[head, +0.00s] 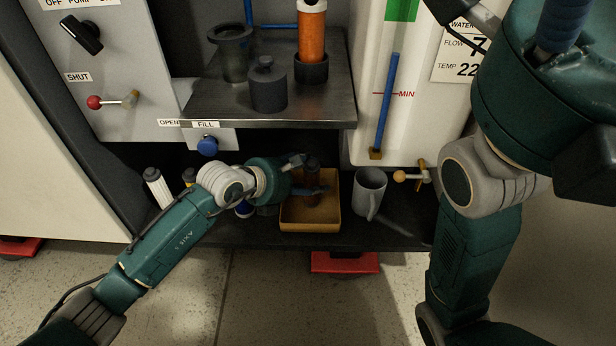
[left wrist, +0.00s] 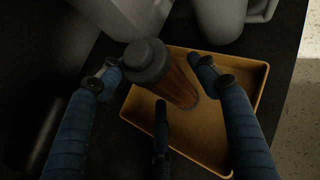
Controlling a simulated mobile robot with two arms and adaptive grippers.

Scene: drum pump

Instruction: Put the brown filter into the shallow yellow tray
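The brown filter (left wrist: 176,84), with a dark grey cap, stands in the shallow yellow tray (left wrist: 250,78) in the left wrist view, its lower end over the tray's floor. In the head view the filter (head: 313,168) is dim and partly hidden by my fingers, at the back of the tray (head: 310,227). My left gripper (head: 311,178) is open around the filter. In the left wrist view its blue fingers (left wrist: 157,72) are spread on both sides, with a third finger below, and gaps show beside the filter.
The tray sits on a dark low shelf (head: 350,236) under a metal shelf (head: 330,110). A grey jug (head: 369,192) stands right of the tray. A white-and-black cylinder (head: 157,186) stands to the left. A brass tap (head: 405,176) sticks out at the right.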

